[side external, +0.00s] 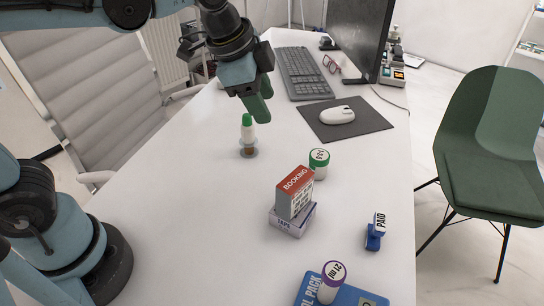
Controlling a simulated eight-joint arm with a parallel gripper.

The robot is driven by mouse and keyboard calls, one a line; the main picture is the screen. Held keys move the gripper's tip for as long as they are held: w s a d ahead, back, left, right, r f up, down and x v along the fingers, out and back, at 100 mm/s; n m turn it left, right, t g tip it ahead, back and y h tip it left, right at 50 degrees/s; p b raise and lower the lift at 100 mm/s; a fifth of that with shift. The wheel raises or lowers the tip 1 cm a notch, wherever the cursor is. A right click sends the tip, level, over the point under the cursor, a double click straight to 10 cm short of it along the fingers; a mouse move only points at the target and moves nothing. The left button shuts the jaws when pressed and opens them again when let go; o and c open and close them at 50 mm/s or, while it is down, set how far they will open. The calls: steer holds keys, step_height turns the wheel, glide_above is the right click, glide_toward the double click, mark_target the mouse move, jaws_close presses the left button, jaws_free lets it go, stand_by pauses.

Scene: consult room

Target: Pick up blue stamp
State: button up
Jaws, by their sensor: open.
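The blue stamp (373,242) stands on the white desk near its right edge, with a white top marked PAID. My gripper (260,106) is well up and to the left of it, towards the back of the desk. The gripper has green fingertips, points down and is apart from the stamp. It is seen side-on, with its fingers overlapping. It is open and nothing shows between its fingers.
A green-capped bottle (247,133) stands just below my gripper. A red BOOKING box (295,186) sits on a purple-white box (292,219). A green-lidded tub (318,163), a purple-lidded tub (332,281) on a blue pack (362,298), a mouse (337,115) and a keyboard (303,73) are around.

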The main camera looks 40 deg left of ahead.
steer(key=w+d+m+g, duration=0.1)
steer(key=w+d+m, duration=0.1)
steer(key=d+m, duration=0.4)
steer(key=w+d+m+g, duration=0.2)
steer(key=w+d+m, duration=0.1)
steer(key=d+m, duration=0.3)
steer(key=m+g+y, duration=0.1)
steer(key=m, duration=0.7)
glide_toward(381, 220)
step_height(381, 220, down, 5)
steer(key=shift+w+a+r, duration=0.1)
steer(key=shift+w+a, duration=0.05)
steer(key=shift+d+f, duration=0.1)
steer(key=shift+f, duration=1.25)
steer(key=shift+d+f, duration=0.15)
steer(key=shift+f, duration=1.2)
jaws_close()
steer(key=shift+r, duration=0.1)
